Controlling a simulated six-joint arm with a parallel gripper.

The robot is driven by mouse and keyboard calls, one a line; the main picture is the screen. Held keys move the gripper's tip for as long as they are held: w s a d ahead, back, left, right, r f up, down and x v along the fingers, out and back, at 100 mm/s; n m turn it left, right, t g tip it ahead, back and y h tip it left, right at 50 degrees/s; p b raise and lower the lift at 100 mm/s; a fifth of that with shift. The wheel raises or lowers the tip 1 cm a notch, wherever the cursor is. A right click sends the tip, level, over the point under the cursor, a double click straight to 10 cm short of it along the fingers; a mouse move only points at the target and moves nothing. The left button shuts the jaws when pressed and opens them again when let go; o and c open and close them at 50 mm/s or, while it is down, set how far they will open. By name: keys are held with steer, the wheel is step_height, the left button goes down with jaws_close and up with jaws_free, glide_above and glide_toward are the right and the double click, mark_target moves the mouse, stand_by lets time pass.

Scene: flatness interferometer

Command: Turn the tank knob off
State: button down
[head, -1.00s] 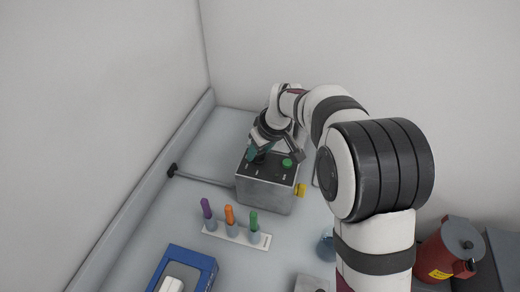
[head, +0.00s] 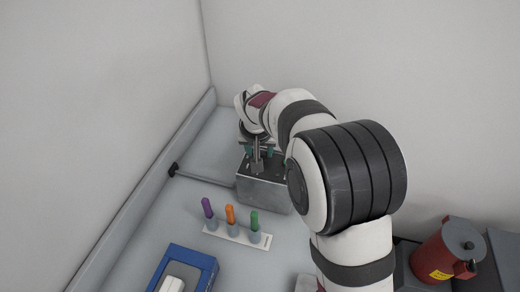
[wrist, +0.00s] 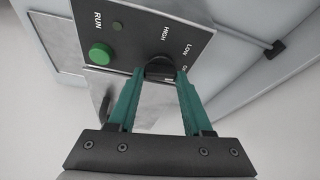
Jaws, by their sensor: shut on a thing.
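The grey metal tank box (head: 264,193) stands at the back of the bench, with its control panel on top. In the wrist view the black knob (wrist: 160,68) sits on the dark panel (wrist: 128,52), beside the labels HIGH, LOW and a third, partly hidden one that starts with O. My gripper (wrist: 159,72) is shut on the knob, one teal finger on each side. In the head view my gripper (head: 258,151) is over the panel, and the knob is hidden there. I cannot make out which label the knob points to.
A green button (wrist: 100,54) marked RUN is beside the knob. A rod (head: 205,180) runs from the box to the left wall. A rack (head: 237,235) with purple, orange and green items and a blue tray (head: 208,272) are in front. A red canister (head: 440,255) is at right.

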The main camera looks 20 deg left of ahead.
steer(key=shift+m+h, duration=0.4)
steer(key=shift+m, duration=0.6)
steer(key=shift+c, duration=1.6)
jaws_free()
steer(key=v, duration=1.6)
steer(key=s+d+f+m+g, duration=0.1)
steer(key=s+d, duration=0.3)
steer(key=d, duration=0.3)
steer(key=s+d+f+m+g, duration=0.1)
steer(key=s+d+m, duration=0.1)
steer(key=s+d, duration=0.45)
steer(key=s+d+f+m+g+y, duration=0.1)
steer(key=s+d+f, duration=0.2)
steer(key=s, duration=0.5)
steer(key=s+d+f+m+g, duration=0.1)
steer(key=s+d+f, duration=0.3)
steer(key=s, duration=0.4)
steer(key=shift+d+m+g+y, duration=0.4)
steer(key=shift+d, duration=0.1)
